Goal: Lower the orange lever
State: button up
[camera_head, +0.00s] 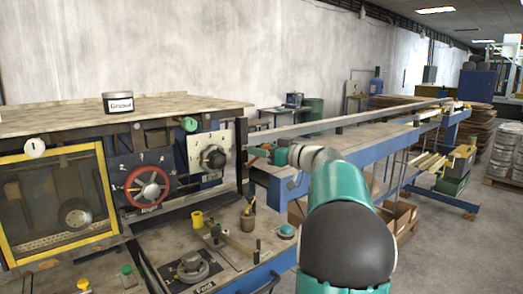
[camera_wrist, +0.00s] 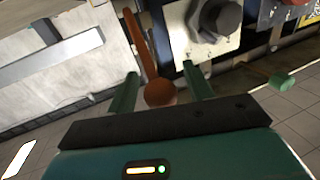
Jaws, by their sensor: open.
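The orange lever (camera_wrist: 138,45) shows in the wrist view as a long bar ending in a round knob (camera_wrist: 160,93). My gripper (camera_wrist: 162,82) is open, with one green finger on each side of the knob. I cannot tell whether either finger touches it. In the head view my gripper (camera_head: 262,153) is at the right end of the machine, near the dial panel. The lever is too small or hidden to make out clearly there.
A white panel with a dark knob (camera_head: 213,157) is just left of my gripper. A red handwheel (camera_head: 148,186) is further left. A long blue-framed table (camera_head: 370,145) extends to the right.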

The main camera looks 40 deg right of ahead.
jog(key=shift+w, duration=0.2)
grip_shut()
jog(key=shift+s+f, duration=0.25)
jog(key=shift+s+a+f, duration=0.1)
jog(key=shift+s+f, duration=0.55)
jog(key=shift+f, duration=0.25)
jog(key=f, duration=0.1)
jog(key=s+f, duration=0.1)
jog(key=f, duration=0.3)
jog(key=shift+s+a, duration=0.1)
jog(key=shift+s, duration=0.15)
grip_release()
jog(key=shift+w+r, duration=0.1)
jog(key=shift+r, duration=0.05)
